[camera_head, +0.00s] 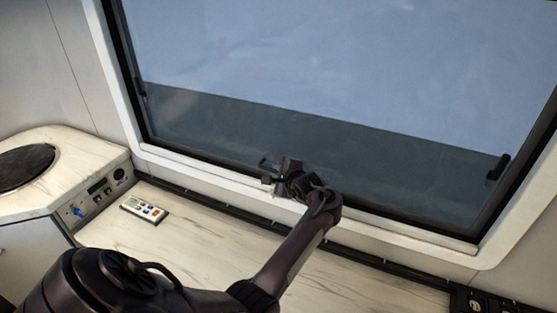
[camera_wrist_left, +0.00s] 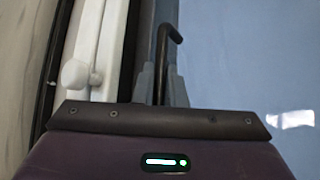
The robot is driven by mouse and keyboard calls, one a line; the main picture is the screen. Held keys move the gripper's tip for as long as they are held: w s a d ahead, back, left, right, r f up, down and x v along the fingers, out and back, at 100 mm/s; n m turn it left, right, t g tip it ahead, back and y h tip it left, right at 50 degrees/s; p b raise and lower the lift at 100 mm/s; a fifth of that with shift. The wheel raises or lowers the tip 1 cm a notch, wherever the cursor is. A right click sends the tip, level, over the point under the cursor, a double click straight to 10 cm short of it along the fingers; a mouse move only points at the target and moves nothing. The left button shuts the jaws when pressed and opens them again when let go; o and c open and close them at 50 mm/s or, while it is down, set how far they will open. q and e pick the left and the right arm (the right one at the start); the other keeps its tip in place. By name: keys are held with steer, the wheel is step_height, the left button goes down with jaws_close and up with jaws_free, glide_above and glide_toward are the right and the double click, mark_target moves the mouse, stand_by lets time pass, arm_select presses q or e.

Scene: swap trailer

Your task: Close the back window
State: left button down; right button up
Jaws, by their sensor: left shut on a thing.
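The back window (camera_head: 330,85) is a large pane with a dark edge in a white frame, filling the upper part of the head view. Its pane also shows at the right of the left wrist view (camera_wrist_left: 250,60). My left gripper (camera_head: 271,178) is at the pane's lower edge. In the wrist view its grey fingers (camera_wrist_left: 161,84) are shut on a thin black bent handle (camera_wrist_left: 164,42), whose end sticks out past them. I cannot tell how far the pane stands from its frame. My right gripper is not in view.
A marble-patterned counter (camera_head: 190,235) runs below the window, with a small remote (camera_head: 144,209) on it. A raised unit with a round dark lid (camera_head: 24,166) stands at the left. Another black latch (camera_head: 497,167) is at the pane's right side. A white knob (camera_wrist_left: 75,73) sits beside my gripper.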

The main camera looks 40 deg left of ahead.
arm_select(q)
steer(key=shift+s+f, duration=0.25)
steer(key=shift+f, duration=0.1)
steer(key=c, duration=1.8)
jaws_free()
steer(key=shift+o, duration=0.2)
steer(key=shift+s+d, duration=0.1)
steer(key=shift+s, duration=0.05)
steer(key=shift+s+r, duration=0.1)
steer(key=shift+r, duration=0.15)
steer(key=v, duration=0.8)
steer(key=shift+b, duration=0.35)
